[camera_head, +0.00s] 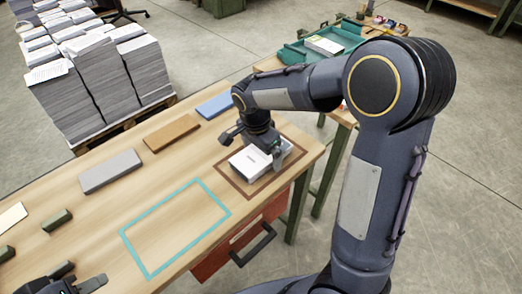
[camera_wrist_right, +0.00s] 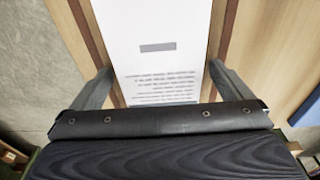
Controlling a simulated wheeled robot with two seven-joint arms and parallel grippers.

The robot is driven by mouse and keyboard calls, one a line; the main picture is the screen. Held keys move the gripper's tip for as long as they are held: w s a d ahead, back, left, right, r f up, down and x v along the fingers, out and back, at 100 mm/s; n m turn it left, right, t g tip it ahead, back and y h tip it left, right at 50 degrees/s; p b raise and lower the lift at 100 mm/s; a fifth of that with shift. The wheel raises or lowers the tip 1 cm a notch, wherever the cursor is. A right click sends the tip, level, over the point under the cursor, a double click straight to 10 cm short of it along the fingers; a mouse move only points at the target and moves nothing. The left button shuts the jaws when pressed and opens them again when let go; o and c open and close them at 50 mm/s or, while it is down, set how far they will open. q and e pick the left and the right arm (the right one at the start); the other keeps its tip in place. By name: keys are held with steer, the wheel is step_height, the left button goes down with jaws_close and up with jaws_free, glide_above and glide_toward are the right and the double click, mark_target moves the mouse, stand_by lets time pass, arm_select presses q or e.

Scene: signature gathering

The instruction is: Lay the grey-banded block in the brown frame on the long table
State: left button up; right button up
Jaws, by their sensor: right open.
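The white block (camera_head: 248,164) with a small grey band lies flat inside the brown frame (camera_head: 237,188) at the right end of the long table (camera_head: 110,225). In the right wrist view the block (camera_wrist_right: 165,25) shows its grey band and printed lines, with brown strips at both sides. My right gripper (camera_head: 262,153) is directly over the block. It is open, its fingers spread on either side of the block's near end; finger contact cannot be made out. My left gripper (camera_head: 80,278) is low at the bottom left, apart from the block, with fingers apart and nothing between them.
A teal frame (camera_head: 134,252) lies empty on the table. Grey (camera_head: 110,171), brown (camera_head: 171,133) and blue (camera_head: 214,105) slabs line the far edge. Small green blocks (camera_head: 57,220) are at left. Paper stacks (camera_head: 130,75) stand behind; a teal tray (camera_head: 350,38) is on another table.

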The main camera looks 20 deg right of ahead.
mark_target(257, 154)
step_height(257, 154, up, 11)
steer(key=a+p, duration=0.1)
steer(key=p, duration=0.1)
steer(key=s+n+t+y, duration=0.5)
steer(key=s+n, duration=0.7)
steer(key=s, duration=0.9)
steer(key=shift+s+f+n, duration=0.3)
steer(key=shift+f, duration=0.1)
